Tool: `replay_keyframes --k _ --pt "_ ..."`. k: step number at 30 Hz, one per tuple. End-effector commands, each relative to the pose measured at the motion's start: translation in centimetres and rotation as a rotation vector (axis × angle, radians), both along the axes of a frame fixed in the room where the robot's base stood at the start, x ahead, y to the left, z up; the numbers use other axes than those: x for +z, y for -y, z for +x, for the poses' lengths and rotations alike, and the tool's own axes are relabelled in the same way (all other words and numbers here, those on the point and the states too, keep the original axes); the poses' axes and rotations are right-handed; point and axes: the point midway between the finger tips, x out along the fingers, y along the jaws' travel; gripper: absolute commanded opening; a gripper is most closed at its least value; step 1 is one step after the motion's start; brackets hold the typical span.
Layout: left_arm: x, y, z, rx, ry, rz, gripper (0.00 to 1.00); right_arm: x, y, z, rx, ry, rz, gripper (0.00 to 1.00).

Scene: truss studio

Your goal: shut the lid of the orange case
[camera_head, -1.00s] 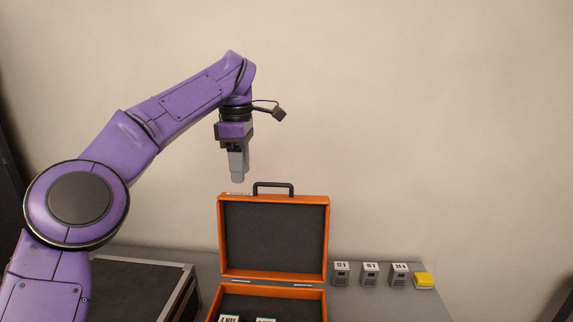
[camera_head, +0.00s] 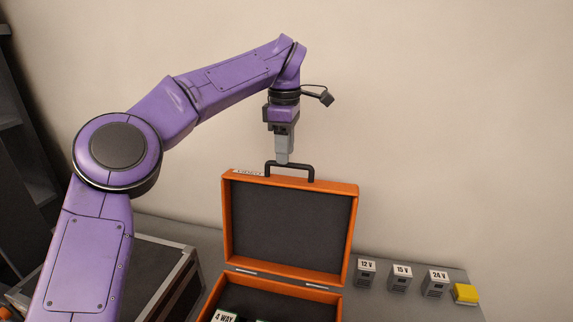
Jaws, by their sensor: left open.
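The orange case (camera_head: 224,283) stands on the grey table with its lid (camera_head: 290,224) raised, showing the dark inner lining. A black handle (camera_head: 291,166) sits on the lid's top edge. My left gripper (camera_head: 282,161) points down at the handle, its fingertips overlapping the handle's top bar in the picture. It is open; I cannot tell whether it touches the handle. Items lie in the case's base, one labelled "4 WAY" (camera_head: 225,316); the base's front is cut off by the frame. My right gripper is not in view.
Grey blocks labelled 12 V (camera_head: 366,273), 15 V (camera_head: 400,278) and 24 V (camera_head: 436,283) stand right of the case, with a yellow block (camera_head: 465,293) beside them. A dark metal-edged box (camera_head: 150,272) stands left. Dark shelving (camera_head: 20,150) is at the far left.

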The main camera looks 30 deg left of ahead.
Motion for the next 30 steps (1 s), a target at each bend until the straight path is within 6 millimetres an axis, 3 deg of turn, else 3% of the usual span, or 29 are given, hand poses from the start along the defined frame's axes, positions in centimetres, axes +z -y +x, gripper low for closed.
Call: replay_keyframes --k 4,13,14,17,25,30 --pt "-2.1 0.0 0.1 0.0 -0.003 0.0 0.41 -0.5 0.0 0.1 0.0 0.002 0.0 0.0" --pt "-2.3 -0.1 0.1 0.002 0.0 0.001 0.41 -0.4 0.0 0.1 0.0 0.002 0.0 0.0" --pt "-2.3 -0.1 0.1 0.002 -0.001 0.001 0.35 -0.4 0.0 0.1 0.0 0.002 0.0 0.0" --pt "-2.4 -0.1 0.1 0.002 -0.001 0.001 0.02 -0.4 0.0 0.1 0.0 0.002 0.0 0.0" --pt "-2.5 0.2 0.1 -0.003 0.002 0.002 0.0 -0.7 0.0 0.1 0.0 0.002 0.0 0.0" --pt "-2.5 1.9 0.0 -0.027 0.04 0.011 0.0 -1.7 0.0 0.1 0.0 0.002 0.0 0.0"
